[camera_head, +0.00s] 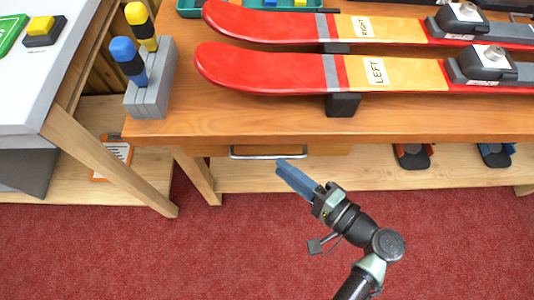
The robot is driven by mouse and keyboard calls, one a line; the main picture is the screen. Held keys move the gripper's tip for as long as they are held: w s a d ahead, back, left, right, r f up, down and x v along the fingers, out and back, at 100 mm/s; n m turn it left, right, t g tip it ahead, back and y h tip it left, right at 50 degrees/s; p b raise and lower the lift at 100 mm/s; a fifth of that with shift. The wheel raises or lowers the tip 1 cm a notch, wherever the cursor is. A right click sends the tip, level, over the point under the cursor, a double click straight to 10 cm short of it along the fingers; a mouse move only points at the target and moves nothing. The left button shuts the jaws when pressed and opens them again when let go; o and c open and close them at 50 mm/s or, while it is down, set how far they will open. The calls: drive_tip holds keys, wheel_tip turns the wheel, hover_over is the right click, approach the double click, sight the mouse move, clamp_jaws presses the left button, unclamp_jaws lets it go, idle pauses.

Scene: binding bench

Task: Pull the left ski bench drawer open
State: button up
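The ski bench (263,124) is a wooden table with an orange-brown top. How far the drawer is out cannot be told. My gripper (281,168) has long blue fingers pointing up and left, with their tips just below the handle's right part in the picture. I see no grip on the handle, and the finger gap is not clear.
Two red and yellow skis (285,73) lie on supports on the bench. A grey holder (152,92) with two tools stands at its left corner. A bench leg (197,176) is left of the drawer. Red carpet (180,255) is open in front.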

sight(267, 156)
drive_tip(key=b+x, duration=0.1)
drive_tip(key=x, duration=0.5)
drive_tip(key=shift+w, duration=0.1)
clamp_jaws()
drive_tip(key=shift+d, duration=0.1)
idle(1.1)
